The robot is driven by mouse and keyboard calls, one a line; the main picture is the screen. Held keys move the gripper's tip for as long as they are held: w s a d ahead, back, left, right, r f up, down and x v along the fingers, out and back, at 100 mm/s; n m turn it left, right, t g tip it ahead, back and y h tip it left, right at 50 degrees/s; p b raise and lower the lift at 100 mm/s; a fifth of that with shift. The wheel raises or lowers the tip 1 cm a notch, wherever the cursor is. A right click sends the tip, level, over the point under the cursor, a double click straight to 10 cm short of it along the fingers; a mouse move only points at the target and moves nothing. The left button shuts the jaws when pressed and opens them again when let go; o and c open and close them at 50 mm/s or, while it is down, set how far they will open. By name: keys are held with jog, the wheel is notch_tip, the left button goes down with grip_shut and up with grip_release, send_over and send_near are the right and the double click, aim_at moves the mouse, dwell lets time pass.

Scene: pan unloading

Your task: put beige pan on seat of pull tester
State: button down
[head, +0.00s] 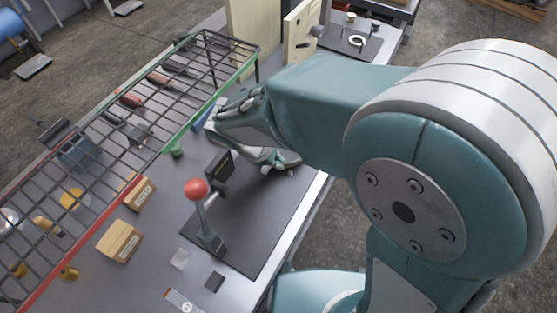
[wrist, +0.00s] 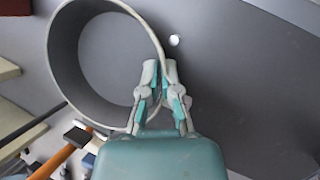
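The beige pan (wrist: 66,58) is a round, open vessel with a pale rim, filling the upper left of the wrist view. My gripper (wrist: 160,72) has its two fingers close together on either side of the pan's right wall, and looks shut on it. In the head view my gripper (head: 280,162) is partly hidden behind my own forearm, and I cannot make out the pan there. A lever with a red ball (head: 197,190) stands on a dark mat beside a black block (head: 219,172); this looks like the pull tester. Its seat is not clearly visible.
A wire rack (head: 130,130) with red and green edges spans the bench's left side, over several tools. The dark mat (head: 250,240) has free room in front. The wrist view shows an orange-handled hammer (wrist: 55,160).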

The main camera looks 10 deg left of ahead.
jog(key=shift+f, duration=0.5)
jog(key=c, duration=1.3)
grip_release()
jog(key=shift+d, duration=0.1)
jog(key=o, duration=0.5)
jog(key=v, duration=1.2)
jog(key=shift+d+r, duration=0.1)
